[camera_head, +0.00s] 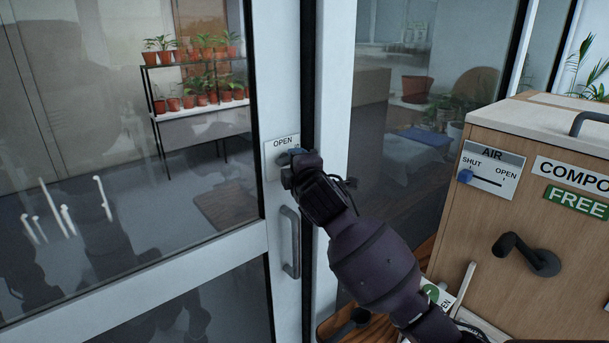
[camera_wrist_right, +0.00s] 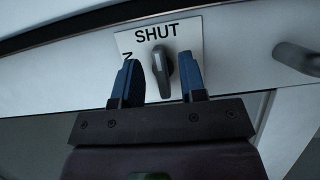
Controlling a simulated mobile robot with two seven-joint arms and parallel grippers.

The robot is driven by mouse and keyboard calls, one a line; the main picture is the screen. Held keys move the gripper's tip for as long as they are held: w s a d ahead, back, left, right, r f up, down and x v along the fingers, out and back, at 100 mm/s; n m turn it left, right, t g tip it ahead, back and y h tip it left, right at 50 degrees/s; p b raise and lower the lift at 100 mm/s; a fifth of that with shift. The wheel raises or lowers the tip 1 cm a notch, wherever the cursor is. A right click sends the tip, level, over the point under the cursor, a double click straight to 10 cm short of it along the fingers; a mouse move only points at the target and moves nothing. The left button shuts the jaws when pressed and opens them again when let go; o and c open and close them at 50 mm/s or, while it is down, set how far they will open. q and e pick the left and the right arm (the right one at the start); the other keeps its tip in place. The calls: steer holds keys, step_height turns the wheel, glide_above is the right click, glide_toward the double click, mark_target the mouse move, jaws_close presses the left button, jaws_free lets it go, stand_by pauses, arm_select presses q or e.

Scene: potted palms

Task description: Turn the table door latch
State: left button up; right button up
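A small grey turn latch (camera_wrist_right: 162,74) stands out from the plate. My right gripper (camera_head: 294,153) is at the plate and hides most of its lower part. In the wrist view the right gripper (camera_wrist_right: 160,82) is open, its blue fingers on either side of the latch with visible gaps. My left gripper is not in view.
A grey door handle (camera_head: 291,241) is below the plate. A wooden cabinet (camera_head: 480,230) with an AIR slider (camera_head: 467,176) and black crank (camera_head: 525,254) stands at right. Potted plants on a rack (camera_head: 190,114) are behind the glass.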

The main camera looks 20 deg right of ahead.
steer(key=s+b, duration=0.1)
steer(key=s, duration=0.9)
steer(key=shift+a, duration=0.2)
steer(key=s+d+f+m+g+y+b, duration=0.15)
steer(key=s+f+m, duration=0.25)
steer(key=f+m, duration=0.55)
steer(key=s+d+f+m+y, duration=0.1)
steer(key=s+f+m+y, duration=0.2)
steer(key=f, duration=1.2)
steer(key=s+d+f+m+g+h, duration=0.2)
steer(key=s+f, duration=0.7)
steer(key=s, duration=0.1)
steer(key=s+d+f+m+g+h, duration=0.1)
steer(key=s+d+f+m+g, duration=0.1)
steer(key=s+f, duration=0.6)
steer(key=shift+s+d+f+g+h, duration=0.35)
steer(key=shift+s+d+f+g, duration=0.1)
steer(key=shift+s, duration=0.4)
